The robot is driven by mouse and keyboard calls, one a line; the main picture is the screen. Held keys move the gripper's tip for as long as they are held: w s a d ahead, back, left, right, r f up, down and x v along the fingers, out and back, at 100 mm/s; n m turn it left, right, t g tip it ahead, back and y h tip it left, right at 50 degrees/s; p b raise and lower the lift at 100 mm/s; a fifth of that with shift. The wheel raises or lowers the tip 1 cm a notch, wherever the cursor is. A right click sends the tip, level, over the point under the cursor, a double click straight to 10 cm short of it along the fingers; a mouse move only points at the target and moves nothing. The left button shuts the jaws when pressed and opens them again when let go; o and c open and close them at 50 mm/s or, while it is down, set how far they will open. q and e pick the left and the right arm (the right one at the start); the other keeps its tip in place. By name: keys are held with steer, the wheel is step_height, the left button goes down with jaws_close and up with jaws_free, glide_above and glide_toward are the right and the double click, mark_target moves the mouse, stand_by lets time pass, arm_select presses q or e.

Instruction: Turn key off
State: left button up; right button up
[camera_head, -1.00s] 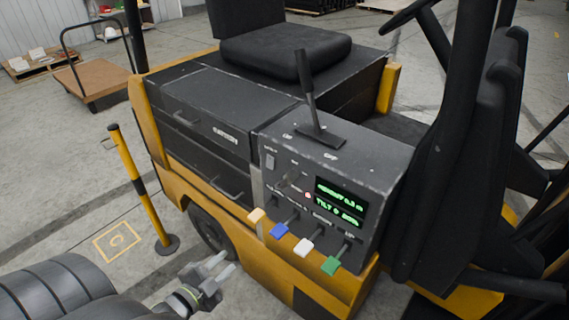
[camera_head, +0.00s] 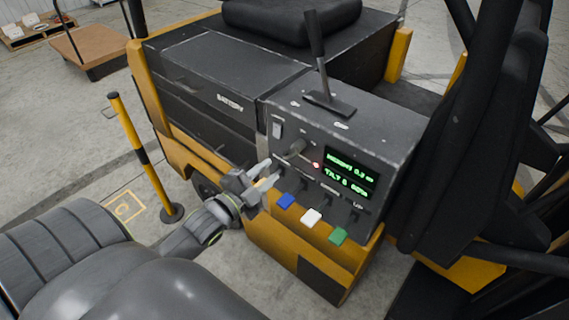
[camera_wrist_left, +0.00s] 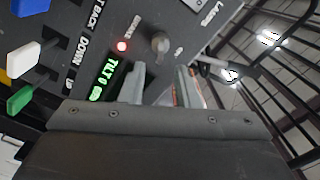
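The key (camera_head: 294,148) is a grey knob on the forklift's black control panel (camera_head: 397,152), left of the lit green display. It also shows in the left wrist view (camera_wrist_left: 160,44), just beyond the fingertips. A red light (camera_head: 316,165) glows beside it. My left gripper (camera_head: 268,173) is in front of the panel's left part, slightly below and left of the key. Its two fingers are apart with nothing between them, and they appear not to touch the key. My right gripper is not in view.
Blue (camera_head: 286,201), white (camera_head: 311,217) and green (camera_head: 337,236) lever handles stick out below the key. A tall black lever (camera_head: 318,60) stands on top. A yellow-black post (camera_head: 139,153) stands to the left. The black mast-like structure (camera_head: 480,140) fills the right.

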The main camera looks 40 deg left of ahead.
mark_target(290, 154)
arm_select(q)
steer(key=w, duration=0.7)
steer(key=shift+d, duration=0.35)
steer(key=shift+r, duration=0.1)
jaws_close()
